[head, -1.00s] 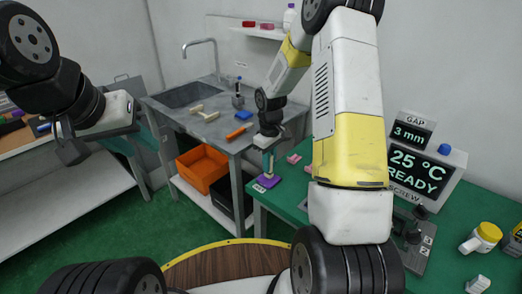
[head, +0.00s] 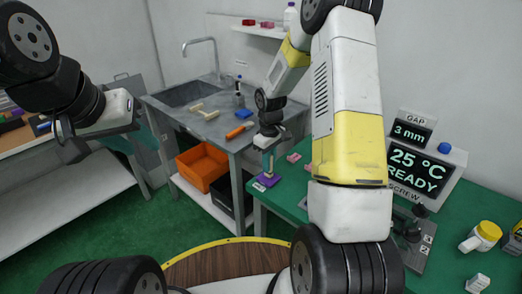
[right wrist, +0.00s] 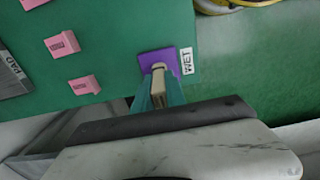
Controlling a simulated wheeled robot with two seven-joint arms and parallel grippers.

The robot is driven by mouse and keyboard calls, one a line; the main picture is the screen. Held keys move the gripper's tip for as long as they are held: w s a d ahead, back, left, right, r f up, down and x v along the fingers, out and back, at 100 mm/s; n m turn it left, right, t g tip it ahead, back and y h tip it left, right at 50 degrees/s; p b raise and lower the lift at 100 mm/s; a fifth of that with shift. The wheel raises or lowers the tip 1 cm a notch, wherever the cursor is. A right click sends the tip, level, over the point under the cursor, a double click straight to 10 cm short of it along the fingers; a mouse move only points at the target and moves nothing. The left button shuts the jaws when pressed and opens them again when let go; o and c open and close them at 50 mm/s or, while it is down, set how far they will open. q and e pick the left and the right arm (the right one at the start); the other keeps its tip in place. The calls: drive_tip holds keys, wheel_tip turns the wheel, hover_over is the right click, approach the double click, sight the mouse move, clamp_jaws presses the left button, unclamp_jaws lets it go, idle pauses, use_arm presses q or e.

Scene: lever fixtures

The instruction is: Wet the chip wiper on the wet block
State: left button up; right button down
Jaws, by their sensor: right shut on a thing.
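The wet block is a purple pad (head: 267,180) at the near left corner of the green table. It also shows in the right wrist view (right wrist: 147,58), beside a white "WET" label (right wrist: 187,61). My right gripper (head: 268,157) is above the pad, its teal fingers shut on the chip wiper, a narrow beige piece (right wrist: 158,88). The wiper points down, and its lower end overlaps the pad in both views. I cannot tell whether they touch. My left gripper (head: 72,146) hangs at the far left, away from the pad; its finger gap is unclear.
Pink labelled blocks (right wrist: 62,43) lie near the pad. A display (head: 418,170) reads 25 °C READY, with a lever fixture (head: 408,232) in front. The grey sink counter (head: 190,118) holds loose tools. An orange crate (head: 203,168) sits beneath it.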

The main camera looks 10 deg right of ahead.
drive_tip(key=shift+f, duration=0.3)
idle(0.9)
drive_tip(key=shift+r, duration=3.55)
